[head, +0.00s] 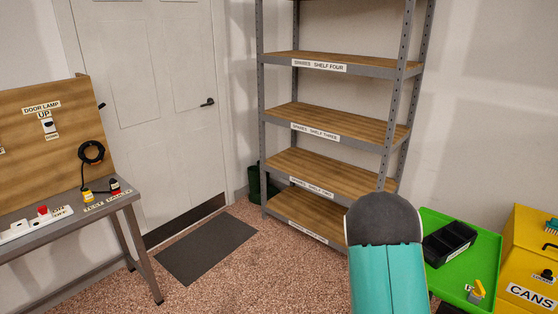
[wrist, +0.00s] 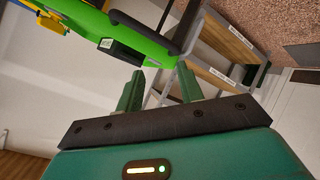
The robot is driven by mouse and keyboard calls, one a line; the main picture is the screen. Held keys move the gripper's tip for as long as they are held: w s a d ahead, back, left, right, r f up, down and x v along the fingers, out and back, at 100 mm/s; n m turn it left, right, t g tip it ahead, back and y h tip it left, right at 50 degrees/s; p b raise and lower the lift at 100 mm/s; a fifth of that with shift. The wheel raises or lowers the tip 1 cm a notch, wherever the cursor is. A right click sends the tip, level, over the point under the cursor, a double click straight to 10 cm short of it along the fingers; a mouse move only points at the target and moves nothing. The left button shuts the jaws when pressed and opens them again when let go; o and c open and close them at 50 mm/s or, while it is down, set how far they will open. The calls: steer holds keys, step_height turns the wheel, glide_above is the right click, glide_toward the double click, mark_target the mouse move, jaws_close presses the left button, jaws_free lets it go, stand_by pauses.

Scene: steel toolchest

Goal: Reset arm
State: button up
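My gripper (wrist: 160,88) shows in the wrist view, with its two green fingers apart and nothing between them. It is open and empty. The wrist view is tilted, with the green tray surface and the shelf beyond the fingertips. In the head view, a teal and dark grey part of my arm (head: 385,255) rises at the lower middle, in front of the shelf's right end. The gripper's fingers do not show in the head view.
A green tray (head: 482,247) holding a black bin (head: 450,242) stands right of my arm, beside a yellow cabinet (head: 530,262). A steel shelf unit (head: 330,130) stands behind. A workbench (head: 75,212) is at left. The floor by the dark mat (head: 206,249) is clear.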

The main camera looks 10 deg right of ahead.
steer(key=s+a+r+y, duration=0.1)
steer(key=a+r+y, duration=0.6)
steer(key=a+r, duration=1.15)
steer(key=s+a+r+g, duration=0.1)
steer(key=s+a+r, duration=0.2)
steer(key=s, duration=0.3)
steer(key=s+a+r+y, duration=0.1)
steer(key=s+a+r, duration=0.2)
steer(key=s+r, duration=0.2)
steer(key=s+a+r+g, duration=0.1)
steer(key=s+a+r, duration=0.2)
steer(key=s, duration=0.6)
steer(key=shift+a+r+n+g, duration=0.3)
steer(key=shift+r, duration=0.6)
